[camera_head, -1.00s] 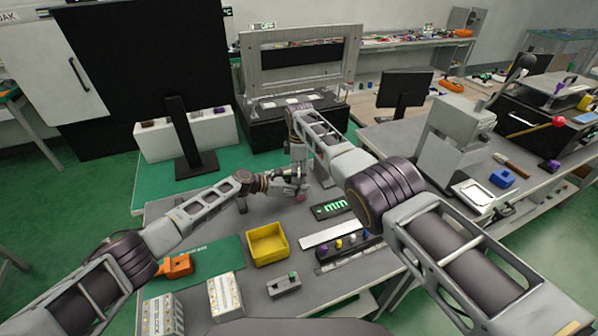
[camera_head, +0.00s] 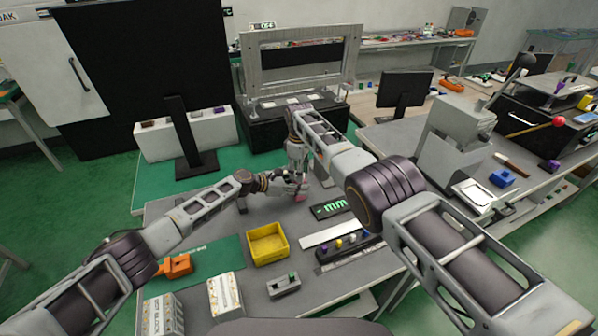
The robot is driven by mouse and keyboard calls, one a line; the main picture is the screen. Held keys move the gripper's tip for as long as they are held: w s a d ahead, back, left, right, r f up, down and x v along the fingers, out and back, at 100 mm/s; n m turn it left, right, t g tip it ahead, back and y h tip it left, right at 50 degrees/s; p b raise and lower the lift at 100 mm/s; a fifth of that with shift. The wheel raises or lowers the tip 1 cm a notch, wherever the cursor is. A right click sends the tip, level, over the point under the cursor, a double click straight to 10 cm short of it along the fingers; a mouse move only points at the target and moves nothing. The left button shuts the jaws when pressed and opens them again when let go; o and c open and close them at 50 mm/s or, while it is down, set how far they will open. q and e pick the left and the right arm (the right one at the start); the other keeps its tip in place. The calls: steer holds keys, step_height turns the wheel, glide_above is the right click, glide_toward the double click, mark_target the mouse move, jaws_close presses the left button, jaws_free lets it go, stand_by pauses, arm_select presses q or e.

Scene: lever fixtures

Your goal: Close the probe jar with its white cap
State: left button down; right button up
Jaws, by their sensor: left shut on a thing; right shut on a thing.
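My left gripper (camera_head: 296,187) reaches in from the left over the bench. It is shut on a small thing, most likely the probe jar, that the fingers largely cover. A small pink patch (camera_head: 300,197) shows just below its fingers. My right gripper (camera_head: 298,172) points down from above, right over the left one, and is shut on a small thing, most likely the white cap. The two grippers meet, and the cap and jar are too small and covered to tell whether they touch.
A yellow bin (camera_head: 267,244) stands in front of the grippers. To its right are a white strip (camera_head: 331,234), a dark rack (camera_head: 349,249) with small coloured pieces, and a display marked "mm" (camera_head: 331,209). An orange thing (camera_head: 176,266) lies left. A monitor (camera_head: 188,140) stands behind.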

steer(key=m, duration=0.6)
steer(key=shift+s+a+f, duration=0.1)
steer(key=shift+s+a, duration=0.05)
steer(key=m, duration=0.6)
stand_by(0.3)
steer(key=o, duration=1.1)
